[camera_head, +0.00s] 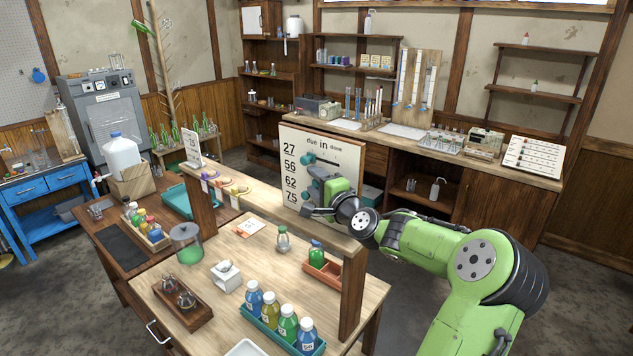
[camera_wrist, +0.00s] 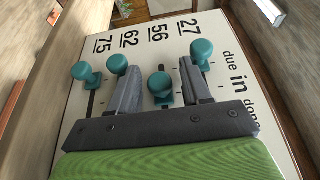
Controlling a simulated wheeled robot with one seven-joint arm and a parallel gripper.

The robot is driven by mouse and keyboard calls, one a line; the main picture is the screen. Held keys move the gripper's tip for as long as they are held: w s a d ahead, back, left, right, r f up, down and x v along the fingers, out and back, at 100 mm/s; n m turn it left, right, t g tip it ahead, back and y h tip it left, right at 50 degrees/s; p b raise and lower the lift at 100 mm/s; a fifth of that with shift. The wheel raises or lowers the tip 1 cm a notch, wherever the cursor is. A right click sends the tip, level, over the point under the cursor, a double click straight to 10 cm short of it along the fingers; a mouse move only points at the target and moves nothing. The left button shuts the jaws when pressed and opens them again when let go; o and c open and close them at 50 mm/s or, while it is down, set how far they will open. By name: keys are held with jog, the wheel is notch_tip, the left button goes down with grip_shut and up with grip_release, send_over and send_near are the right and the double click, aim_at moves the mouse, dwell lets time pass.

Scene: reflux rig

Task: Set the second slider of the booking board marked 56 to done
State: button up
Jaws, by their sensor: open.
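The booking board (camera_head: 292,139) is a white upright panel headed due, in, done, with rows 27, 56, 62 and 75. In the wrist view the board (camera_wrist: 140,38) appears turned, with several teal round knobs on slots. The knob in the 56 row (camera_wrist: 160,84) sits lower than its neighbours, around the "in" column. My gripper (camera_wrist: 158,68) is open, one finger on each side of this knob; contact cannot be told. The 27 knob (camera_wrist: 203,48) and 62 knob (camera_wrist: 117,64) lie just outside the fingers. In the head view my gripper (camera_head: 314,190) hides much of the lower board.
A wooden shelf beam (camera_head: 280,212) on posts runs in front of the board, close below my arm. A counter (camera_head: 400,131) with glassware stands behind.

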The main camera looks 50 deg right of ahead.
grip_shut()
jog(key=shift+s+d+f, duration=0.15)
jog(key=shift+s, duration=1.75)
grip_release()
jog(key=shift+s, duration=0.2)
jog(key=b+v, duration=0.1)
jog(key=v, duration=1.4)
jog(key=shift+s+b, duration=0.35)
jog(key=shift+b, duration=0.05)
